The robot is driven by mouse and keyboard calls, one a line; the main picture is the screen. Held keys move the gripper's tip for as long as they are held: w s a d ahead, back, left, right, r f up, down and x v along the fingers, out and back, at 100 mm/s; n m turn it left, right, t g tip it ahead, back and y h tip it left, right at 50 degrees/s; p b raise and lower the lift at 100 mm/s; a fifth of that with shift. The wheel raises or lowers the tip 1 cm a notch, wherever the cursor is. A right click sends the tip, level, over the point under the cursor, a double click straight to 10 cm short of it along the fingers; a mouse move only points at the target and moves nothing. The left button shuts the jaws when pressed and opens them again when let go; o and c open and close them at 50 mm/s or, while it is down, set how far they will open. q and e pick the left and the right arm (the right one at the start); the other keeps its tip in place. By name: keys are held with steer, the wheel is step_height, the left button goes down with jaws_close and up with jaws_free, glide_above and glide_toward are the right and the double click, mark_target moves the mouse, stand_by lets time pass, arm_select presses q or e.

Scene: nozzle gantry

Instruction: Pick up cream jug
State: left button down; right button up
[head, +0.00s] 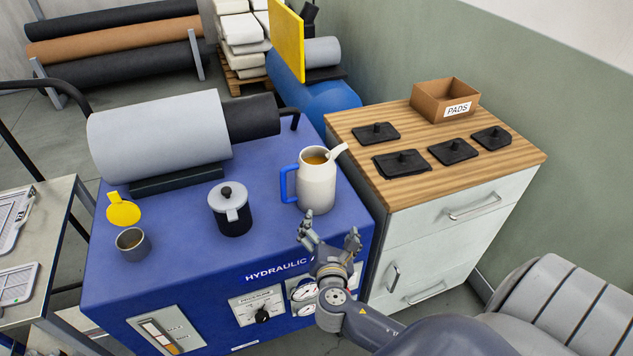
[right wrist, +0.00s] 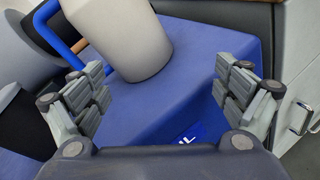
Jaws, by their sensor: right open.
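The cream jug (head: 318,188) stands upright on the blue hydraulic unit (head: 262,158), near its right edge. It has a blue handle on its left, a spout at upper right and an orange-brown content at the top. My right gripper (head: 329,234) is open and empty, just in front of and below the jug in the head view. In the right wrist view the jug's lower body (right wrist: 122,38) shows beyond and between the spread fingers (right wrist: 163,82), apart from them; its top is cut off. My left gripper is not in view.
A black and grey lidded pot (head: 231,212), a grey cup (head: 132,243) and a yellow lid-like piece (head: 123,209) stand left of the jug. A large grey cylinder (head: 158,135) lies behind. A wooden-topped cabinet (head: 418,180) with black pads adjoins at right.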

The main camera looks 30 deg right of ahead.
mark_target(318, 192)
steer(key=w+r+n+t, duration=0.1)
steer(key=n, duration=0.1)
steer(key=w+r+n+t, duration=0.1)
steer(key=r+n, duration=0.1)
steer(key=w+r+n, duration=0.1)
steer(key=shift+a+r+n+t, duration=0.2)
steer(key=shift+a+n+t, duration=0.05)
steer(key=shift+n+t, duration=0.15)
steer(key=shift+w+d+r, duration=0.15)
steer(key=shift+w+r, duration=0.05)
steer(key=shift+w, duration=0.05)
steer(key=p+x, duration=0.1)
steer(key=x, duration=0.4)
steer(key=shift+w, duration=0.1)
steer(key=shift+w+d+r, duration=0.1)
steer(key=shift+w+r, duration=0.05)
steer(key=shift+w, duration=0.05)
steer(key=p+x, duration=0.1)
steer(key=x, duration=0.3)
steer(key=shift+r+p, duration=0.15)
steer(key=shift+p, duration=0.2)
steer(key=shift+w+d, duration=0.1)
steer(key=shift+w, duration=0.25)
